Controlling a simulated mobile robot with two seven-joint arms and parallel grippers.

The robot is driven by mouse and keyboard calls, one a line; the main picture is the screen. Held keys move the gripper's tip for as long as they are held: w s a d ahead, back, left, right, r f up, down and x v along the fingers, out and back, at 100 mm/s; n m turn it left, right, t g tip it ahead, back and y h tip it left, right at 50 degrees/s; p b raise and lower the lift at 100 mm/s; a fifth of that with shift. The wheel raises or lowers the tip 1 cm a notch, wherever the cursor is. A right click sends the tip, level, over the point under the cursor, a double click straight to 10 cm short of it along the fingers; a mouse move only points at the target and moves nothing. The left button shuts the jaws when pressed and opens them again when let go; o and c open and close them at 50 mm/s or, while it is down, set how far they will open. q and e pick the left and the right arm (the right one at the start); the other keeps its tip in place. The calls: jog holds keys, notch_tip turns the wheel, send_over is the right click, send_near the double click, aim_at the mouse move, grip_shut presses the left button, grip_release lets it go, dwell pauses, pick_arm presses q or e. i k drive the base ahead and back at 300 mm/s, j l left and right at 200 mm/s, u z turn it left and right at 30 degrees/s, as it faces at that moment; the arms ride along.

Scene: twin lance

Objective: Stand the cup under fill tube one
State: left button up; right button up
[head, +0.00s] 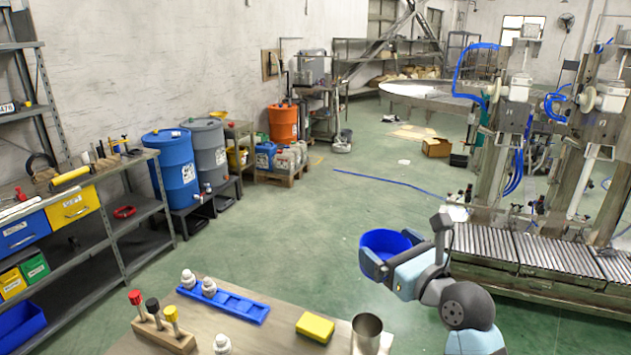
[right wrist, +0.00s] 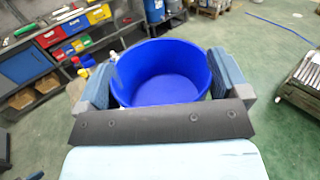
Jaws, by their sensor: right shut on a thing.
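My right gripper (head: 388,262) is shut on a blue round, open-topped cup (head: 384,241). It holds the cup past the table's far right corner, above the green floor. In the right wrist view the cup (right wrist: 165,75) sits between the two fingers, one on each side, and its inside looks empty. The filling machine (head: 515,110) stands at the right, with two columns, blue hoses and a roller conveyor (head: 520,250) at its foot. I cannot tell which part is fill tube one. The cup is apart from the machine. My left gripper is out of view.
The near table (head: 265,335) bears a steel tumbler (head: 366,333), a yellow block (head: 315,326), a blue tray (head: 225,302) with white-capped pieces and a wooden rack (head: 165,338). A shelf (head: 120,215) and drums stand left. Open floor (head: 300,235) lies between table and machine.

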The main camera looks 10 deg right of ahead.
aim_at(483, 231)
jog(key=k+l, duration=0.5)
jog(key=l, duration=0.6)
jog(key=k+l, duration=0.1)
jog(key=l, duration=0.35)
jog(key=i+l, duration=0.1)
jog(key=l, duration=0.5)
jog(key=i+l, duration=0.15)
jog(key=l, duration=0.15)
jog(key=i+l, duration=1)
jog(key=l, duration=0.2)
jog(key=i+l, duration=0.5)
jog(key=i+l+u, duration=0.1)
jog(key=i+l, duration=0.4)
jog(key=l, duration=0.15)
jog(key=i+l, duration=0.25)
jog(key=l, duration=0.2)
jog(key=i+l, duration=0.25)
jog(key=l, duration=0.15)
jog(key=i+l, duration=0.25)
jog(key=l, duration=0.2)
jog(key=i+l, duration=0.25)
jog(key=l, duration=0.15)
